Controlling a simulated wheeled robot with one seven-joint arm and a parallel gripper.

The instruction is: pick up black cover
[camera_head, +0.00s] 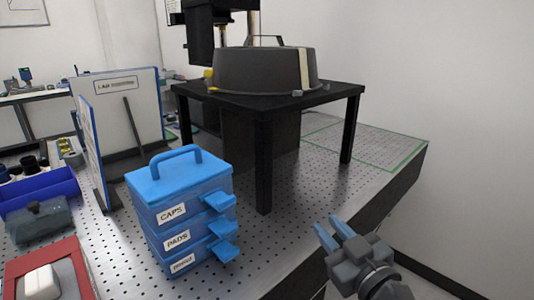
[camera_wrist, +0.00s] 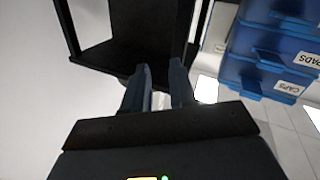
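The black cover (camera_head: 262,70) is a wide, round, dark grey drum-like cover with a thin handle on top and a pale vertical strip on its right side. It sits upright on a black four-legged stand (camera_head: 265,98). My gripper (camera_head: 333,232) is at the lower right in the head view, below and in front of the stand, well apart from the cover. In the wrist view, the gripper (camera_wrist: 161,75) shows two fingers with a gap and nothing between them. Part of the black stand (camera_wrist: 125,52) shows beyond the fingers; I cannot make out the cover there.
A blue drawer box (camera_head: 180,205) labelled CAPS and PADS stands left of my gripper, handle on top. A black column (camera_head: 201,38) rises behind the cover. A white panel (camera_head: 120,105), blue bin (camera_head: 40,190) and red tray (camera_head: 75,262) are left. The perforated bench (camera_head: 315,180) is clear near the stand's right legs.

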